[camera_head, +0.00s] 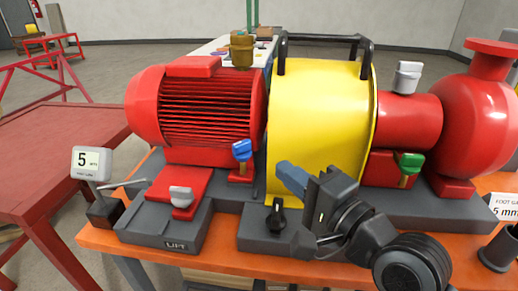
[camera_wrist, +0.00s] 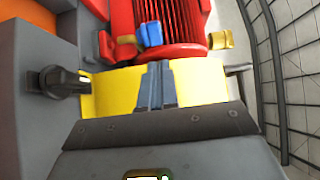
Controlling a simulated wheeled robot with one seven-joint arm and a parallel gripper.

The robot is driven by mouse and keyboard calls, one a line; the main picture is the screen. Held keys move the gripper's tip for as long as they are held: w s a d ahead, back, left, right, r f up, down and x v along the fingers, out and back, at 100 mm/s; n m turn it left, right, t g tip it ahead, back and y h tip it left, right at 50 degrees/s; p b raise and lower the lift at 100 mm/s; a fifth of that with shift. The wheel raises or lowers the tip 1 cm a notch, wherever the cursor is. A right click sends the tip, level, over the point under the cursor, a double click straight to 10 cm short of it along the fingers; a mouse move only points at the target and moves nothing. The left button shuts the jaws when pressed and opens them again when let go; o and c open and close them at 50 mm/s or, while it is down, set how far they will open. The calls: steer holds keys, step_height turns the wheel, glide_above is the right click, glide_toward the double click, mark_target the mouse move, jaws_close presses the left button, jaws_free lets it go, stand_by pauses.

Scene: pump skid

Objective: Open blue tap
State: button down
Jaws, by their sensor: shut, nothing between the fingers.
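The blue tap (camera_head: 242,150) stands on a small red and brass mount at the front right foot of the red motor. In the wrist view the blue tap (camera_wrist: 150,34) shows beyond my fingertips, beside a brass fitting. My gripper (camera_head: 281,167) is in front of the yellow coupling guard (camera_head: 310,115), to the right of the blue tap and apart from it. In the wrist view my gripper (camera_wrist: 155,68) has its two blue-grey fingers shut together with nothing between them.
A black knob (camera_head: 276,217) sits on a grey block below my gripper. A green tap (camera_head: 410,162) is to the right, beyond my arm. The red motor (camera_head: 195,110) stands behind the blue tap. A grey LIFT block (camera_head: 165,232) lies at the front left.

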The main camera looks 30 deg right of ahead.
steer(key=w, duration=0.6)
steer(key=w+a+p, duration=0.1)
steer(key=w, duration=0.1)
steer(key=shift+w+a, duration=0.1)
steer(key=shift+w, duration=0.3)
steer(key=shift+w+d+p, duration=0.3)
steer(key=shift+d+p, duration=0.15)
steer(key=shift+p, duration=0.35)
steer(key=b, duration=0.1)
glide_toward(250, 143)
steer(key=shift+s+d, duration=0.2)
steer(key=shift+d, duration=0.25)
steer(key=shift+d+f, duration=0.1)
steer(key=shift+f, duration=0.05)
